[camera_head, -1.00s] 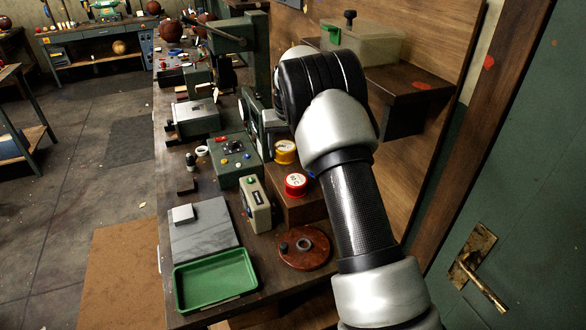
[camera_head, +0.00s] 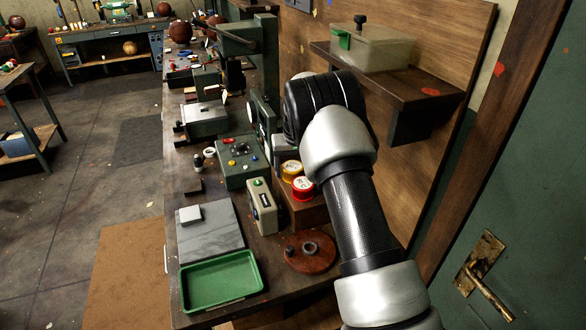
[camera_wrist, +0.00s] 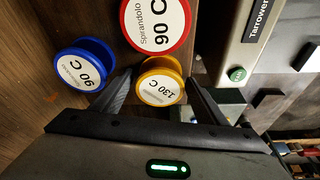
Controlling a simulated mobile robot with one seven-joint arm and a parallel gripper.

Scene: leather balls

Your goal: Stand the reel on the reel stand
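A yellow reel (camera_wrist: 160,82) marked 130 C lies between the fingers of my open gripper (camera_wrist: 160,78) in the wrist view, with small gaps at the sides. A larger-looking red reel (camera_wrist: 157,22) and a blue reel (camera_wrist: 85,65), both marked 90 C, lie beside it. In the head view the yellow reel (camera_head: 291,170) and red reel (camera_head: 303,188) show on a wooden block (camera_head: 300,212); my arm hides the gripper and blue reel. A round red-brown wooden base (camera_head: 318,264) with a grey ring and dark knob lies in front; I cannot tell for certain that it is the reel stand.
A tan device (camera_head: 262,207) and a green control box (camera_head: 243,172) stand left of the block. A green tray (camera_head: 221,283) and a grey slab (camera_head: 210,240) lie at the bench front. A wall shelf (camera_head: 385,80) holds a clear box (camera_head: 372,48).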

